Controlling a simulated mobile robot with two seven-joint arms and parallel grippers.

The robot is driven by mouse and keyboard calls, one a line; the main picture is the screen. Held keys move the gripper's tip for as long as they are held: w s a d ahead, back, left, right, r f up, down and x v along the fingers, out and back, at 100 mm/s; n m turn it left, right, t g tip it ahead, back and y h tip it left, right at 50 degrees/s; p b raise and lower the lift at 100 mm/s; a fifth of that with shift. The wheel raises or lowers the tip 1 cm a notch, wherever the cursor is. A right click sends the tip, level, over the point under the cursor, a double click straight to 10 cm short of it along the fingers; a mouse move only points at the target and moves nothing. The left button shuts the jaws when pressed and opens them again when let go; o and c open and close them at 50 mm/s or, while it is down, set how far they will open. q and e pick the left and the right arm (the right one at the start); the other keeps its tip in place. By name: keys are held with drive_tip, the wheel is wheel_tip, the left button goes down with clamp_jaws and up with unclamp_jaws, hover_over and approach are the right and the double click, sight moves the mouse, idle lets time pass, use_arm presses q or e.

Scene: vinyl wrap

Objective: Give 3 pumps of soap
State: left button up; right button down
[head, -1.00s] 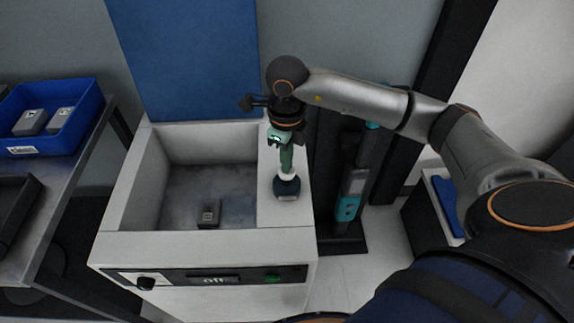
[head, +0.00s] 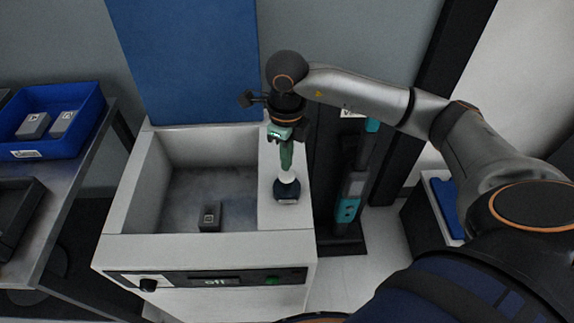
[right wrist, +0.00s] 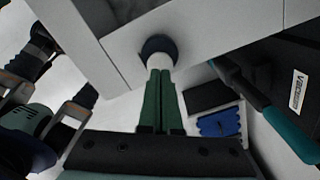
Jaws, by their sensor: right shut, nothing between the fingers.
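The soap dispenser (head: 286,190) has a dark body with a white top and stands on the right ledge of the white sink unit (head: 240,245). My right gripper (head: 287,168) points down over it, with its green fingers shut and nothing between them. In the right wrist view the shut green fingertips (right wrist: 160,74) are at the white pump top (right wrist: 159,60), touching or almost touching it. The dark body (right wrist: 157,46) shows beyond. The pump head is partly hidden by the fingers. My left gripper is not in view.
A grey block (head: 209,217) lies in the sink basin. The front panel has a black knob (head: 148,285) and a display. A blue bin (head: 92,105) with grey boxes stands on the left table. A dark rack with teal tools (head: 347,208) stands close on the right.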

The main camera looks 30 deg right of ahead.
drive_tip(key=shift+f, duration=0.1)
idle(0.6)
drive_tip(key=shift+f+b, duration=1.35)
drive_tip(key=shift+f, duration=0.1)
drive_tip(key=shift+r, duration=0.15)
drive_tip(key=shift+r+p, duration=1.05)
drive_tip(key=shift+r, duration=0.4)
drive_tip(key=shift+f, duration=0.2)
